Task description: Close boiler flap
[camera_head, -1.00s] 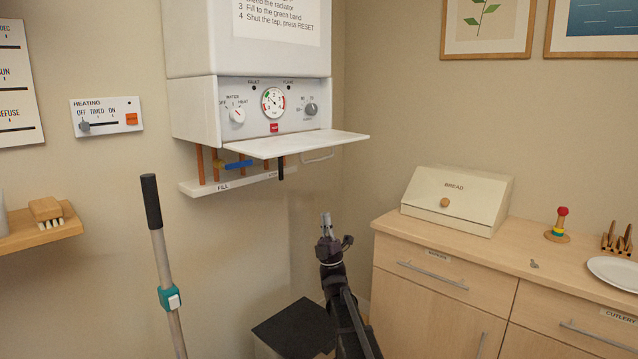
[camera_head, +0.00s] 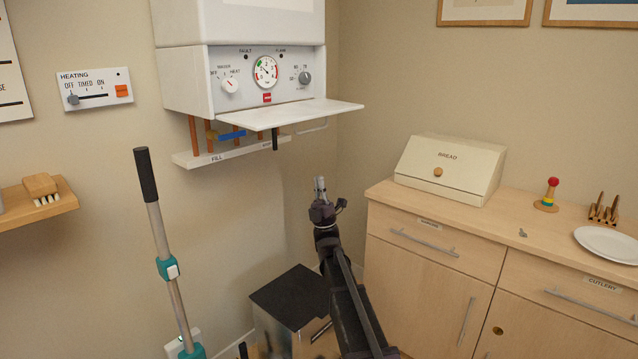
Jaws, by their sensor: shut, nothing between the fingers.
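The white boiler (camera_head: 240,25) hangs on the wall at the upper left of centre. Its flap (camera_head: 285,113) is folded down and juts out roughly level below the control panel (camera_head: 252,80). A thin wire-like handle (camera_head: 311,126) shows under the flap's right part. My gripper (camera_head: 320,181) is shut and empty, pointing up. It appears below and slightly right of the flap in the picture, apart from it. How far it is in depth from the flap I cannot tell.
Copper pipes and a blue lever (camera_head: 231,134) sit under the boiler above a shelf marked FILL (camera_head: 217,158). A long-handled pole (camera_head: 160,225) stands at left. A dark-topped box (camera_head: 291,298) is beside my arm. A wooden cabinet (camera_head: 425,270) with a bread box (camera_head: 449,169) stands at right.

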